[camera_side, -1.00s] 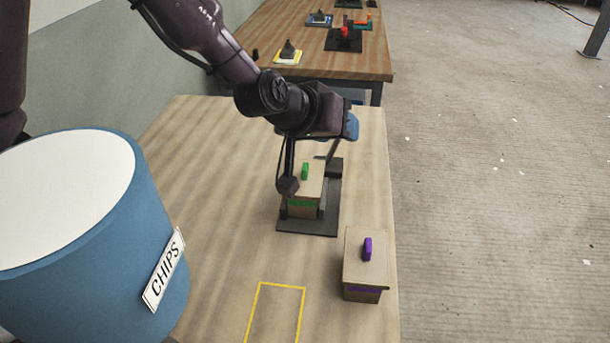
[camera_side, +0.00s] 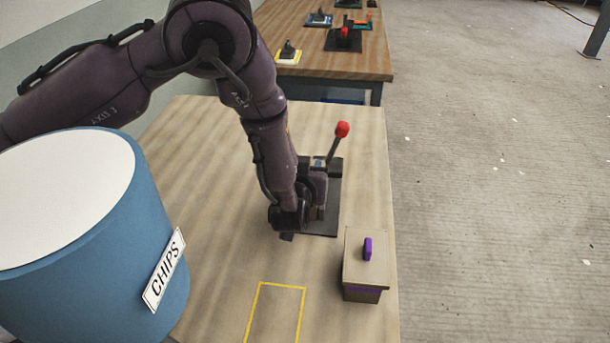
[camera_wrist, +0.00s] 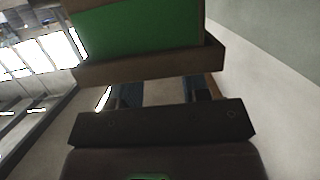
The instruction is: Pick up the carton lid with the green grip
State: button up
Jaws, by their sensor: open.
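In the side view my arm hides the carton with the green grip, which stands on a dark plate (camera_side: 323,230). In the wrist view, very close, a green surface (camera_wrist: 135,28) and a brown cardboard edge (camera_wrist: 150,66), apparently the lid's, fill the top. My gripper (camera_wrist: 165,92) is open, its fingers just below that edge in the picture. I cannot see the green grip between them, nor tell if they touch the lid. In the side view my wrist is low over the plate and the fingers are hidden.
A second carton with a purple grip (camera_side: 367,248) stands front right. A red-knobbed lever (camera_side: 342,130) rises from the plate. A yellow outline (camera_side: 261,300) marks bare table (camera_side: 210,240) at the front. A blue CHIPS drum (camera_side: 80,290) stands left. A second table (camera_side: 300,62) lies behind.

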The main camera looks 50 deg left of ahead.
jog(key=shift+w+a+f, duration=0.1)
jog(key=shift+w+a, duration=0.05)
grip_shut()
